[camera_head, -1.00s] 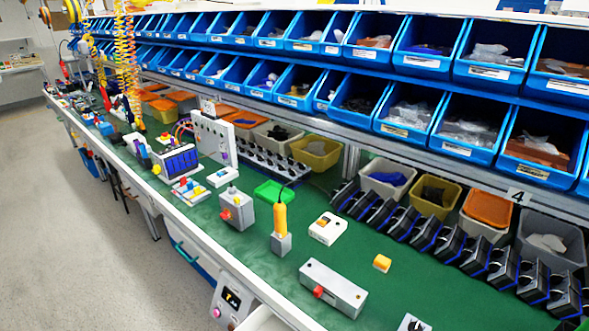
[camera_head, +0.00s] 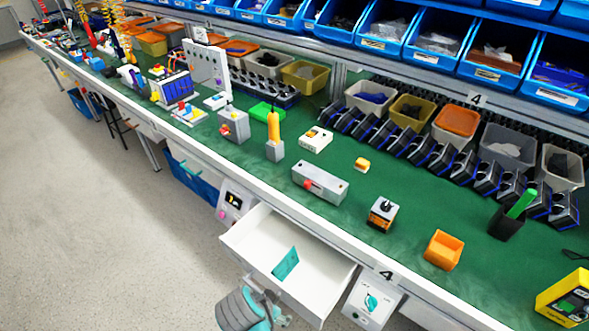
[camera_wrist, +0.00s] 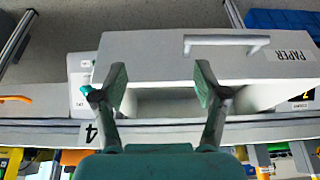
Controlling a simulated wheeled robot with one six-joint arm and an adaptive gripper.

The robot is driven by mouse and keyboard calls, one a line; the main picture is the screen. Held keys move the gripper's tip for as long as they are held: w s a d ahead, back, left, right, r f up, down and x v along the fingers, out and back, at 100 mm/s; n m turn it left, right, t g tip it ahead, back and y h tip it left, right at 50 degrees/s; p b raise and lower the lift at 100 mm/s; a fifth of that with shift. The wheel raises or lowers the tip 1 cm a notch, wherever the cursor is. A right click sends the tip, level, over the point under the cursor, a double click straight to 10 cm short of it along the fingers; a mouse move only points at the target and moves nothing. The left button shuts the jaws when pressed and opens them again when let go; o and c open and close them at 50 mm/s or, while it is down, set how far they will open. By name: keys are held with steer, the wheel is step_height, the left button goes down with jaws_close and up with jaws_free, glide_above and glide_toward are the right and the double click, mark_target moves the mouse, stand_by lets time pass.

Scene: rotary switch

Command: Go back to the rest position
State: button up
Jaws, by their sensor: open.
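My gripper (camera_wrist: 160,80) is open and empty in the wrist view, its two teal-tipped fingers spread apart in front of the open drawer. In the head view, part of my arm's grey and teal end shows at the bottom edge, left of a light panel with a teal rotary knob (camera_head: 370,301). The knob panel is mounted below the bench's front edge. In the wrist view the panel (camera_wrist: 78,66) is partly hidden behind the left finger. My gripper holds nothing.
The green bench top (camera_head: 340,235) carries an orange bin (camera_head: 443,250), a black-knobbed box (camera_head: 382,213) and other devices. Open floor lies left.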

steer(key=s+d+f+n+t+y, duration=0.2)
steer(key=s+d+f, duration=0.2)
steer(key=d, duration=0.3)
steer(key=s+d+f+n+t+y, duration=0.1)
steer(key=s+d+f+n, duration=0.2)
steer(key=d, duration=0.4)
steer(key=s+d+r+n+t+y, duration=0.1)
steer(key=s+d+r+t, duration=0.2)
steer(key=s, duration=0.4)
steer(key=s+d+r+n+t, duration=0.1)
steer(key=s+d+r, duration=0.3)
steer(key=s+r, duration=0.25)
steer(key=s+d+r+t, duration=0.1)
steer(key=s+r+t, duration=0.1)
steer(key=s+r, duration=0.2)
steer(key=s+d+r+t+h, duration=0.1)
steer(key=s+r, duration=0.3)
steer(key=r, duration=0.5)
steer(key=shift+d+r+t, duration=0.2)
steer(key=shift+d+t, duration=0.2)
steer(key=shift+t, duration=0.1)
